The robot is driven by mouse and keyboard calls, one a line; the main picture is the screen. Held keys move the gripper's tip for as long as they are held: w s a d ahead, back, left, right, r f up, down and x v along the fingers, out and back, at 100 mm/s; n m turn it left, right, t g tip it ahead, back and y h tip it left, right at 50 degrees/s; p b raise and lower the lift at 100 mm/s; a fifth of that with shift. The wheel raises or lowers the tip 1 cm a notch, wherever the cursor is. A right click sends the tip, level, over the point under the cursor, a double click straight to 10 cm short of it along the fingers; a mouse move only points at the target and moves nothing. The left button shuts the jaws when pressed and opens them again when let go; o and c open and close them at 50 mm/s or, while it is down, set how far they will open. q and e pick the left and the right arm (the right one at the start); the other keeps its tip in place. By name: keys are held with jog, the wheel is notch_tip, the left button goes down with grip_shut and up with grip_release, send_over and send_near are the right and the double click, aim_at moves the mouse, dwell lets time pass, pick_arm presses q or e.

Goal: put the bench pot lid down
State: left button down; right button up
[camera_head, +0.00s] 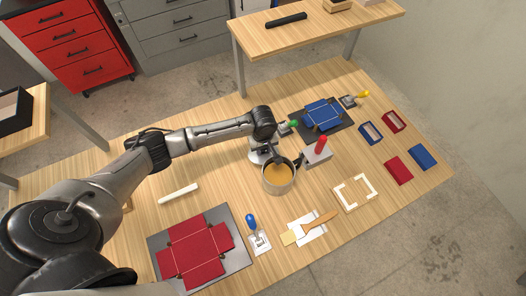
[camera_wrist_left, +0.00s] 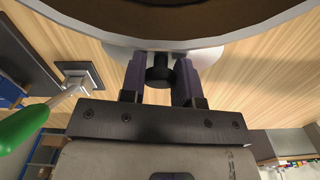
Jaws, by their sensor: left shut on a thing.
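The open pot (camera_head: 278,180) stands on the bench with orange-brown contents showing; its rim crosses the top of the left wrist view (camera_wrist_left: 235,42). My left gripper (camera_head: 262,148) is just behind the pot, pointing down. In the left wrist view the fingers (camera_wrist_left: 160,78) are shut on the black knob of the pot lid (camera_wrist_left: 160,66). The pale lid disc lies beyond the knob, mostly hidden by the fingers and cut off by the pot's rim. I cannot tell whether the lid touches the bench. My right gripper is not in view.
A green-handled tool (camera_head: 290,125) lies close to the gripper, and a grey block with a red handle (camera_head: 318,152) stands right of the pot. A blue box blank (camera_head: 322,115) lies behind. Bare bench (camera_head: 215,165) is free left of the pot.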

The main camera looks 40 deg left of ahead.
aim_at(263, 152)
pick_arm(q)
jog(key=shift+w+a, duration=0.1)
jog(key=shift+f, duration=0.4)
notch_tip(263, 152, down, 2)
jog(key=shift+f, duration=0.45)
jog(key=c, duration=1.1)
grip_release()
jog(key=shift+o, duration=1.3)
notch_tip(263, 152, up, 12)
jog(key=shift+r+p, duration=0.1)
jog(key=shift+p, duration=0.45)
jog(key=shift+r, duration=0.1)
